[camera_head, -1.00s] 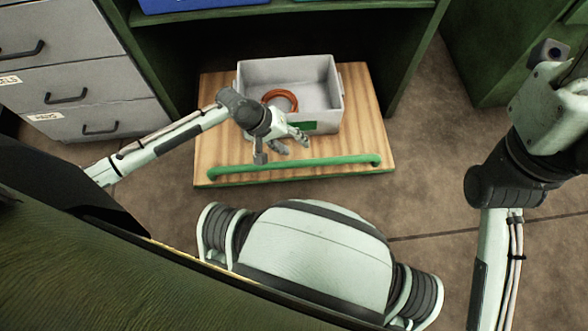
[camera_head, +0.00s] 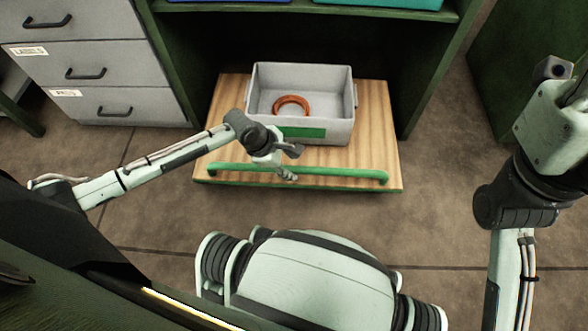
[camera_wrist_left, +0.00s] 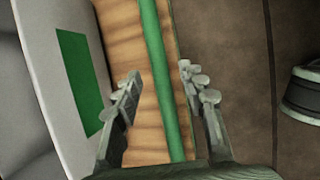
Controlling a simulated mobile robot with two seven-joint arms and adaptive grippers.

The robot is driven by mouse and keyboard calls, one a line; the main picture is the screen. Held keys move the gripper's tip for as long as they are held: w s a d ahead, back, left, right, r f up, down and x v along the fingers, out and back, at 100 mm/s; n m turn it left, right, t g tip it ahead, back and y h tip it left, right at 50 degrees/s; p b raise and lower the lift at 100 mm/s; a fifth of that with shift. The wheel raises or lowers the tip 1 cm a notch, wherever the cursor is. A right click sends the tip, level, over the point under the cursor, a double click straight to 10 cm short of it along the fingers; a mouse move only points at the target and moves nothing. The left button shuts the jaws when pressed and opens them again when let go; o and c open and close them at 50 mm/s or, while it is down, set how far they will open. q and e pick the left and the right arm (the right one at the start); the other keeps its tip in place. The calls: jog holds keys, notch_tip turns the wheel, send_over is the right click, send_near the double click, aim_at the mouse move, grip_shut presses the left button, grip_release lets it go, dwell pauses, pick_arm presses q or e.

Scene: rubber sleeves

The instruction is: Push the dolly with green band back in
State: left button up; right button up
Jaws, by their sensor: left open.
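The dolly (camera_head: 375,130) is a low wooden platform with a green bar handle (camera_head: 340,174) along its front edge. It sticks out from under a green shelf unit. A grey bin (camera_head: 340,130) with a green band (camera_head: 302,133) stands on it, and an orange-brown ring (camera_head: 291,104) lies inside the bin. My left gripper (camera_head: 290,164) is open just above the handle. In the left wrist view the green handle (camera_wrist_left: 160,70) runs between the two open fingers (camera_wrist_left: 160,85); I cannot tell whether they touch it. My right gripper is out of view; only its arm shows at the right.
Grey drawers (camera_head: 90,60) stand at the left of the shelf unit (camera_head: 180,60), and a green cabinet (camera_head: 540,60) is at the right. The brown floor (camera_head: 430,220) beside the dolly is clear. My base fills the front.

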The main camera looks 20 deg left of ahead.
pick_arm(q)
jog(key=shift+b+x, duration=0.35)
jog(key=shift+x, duration=0.95)
grip_shut()
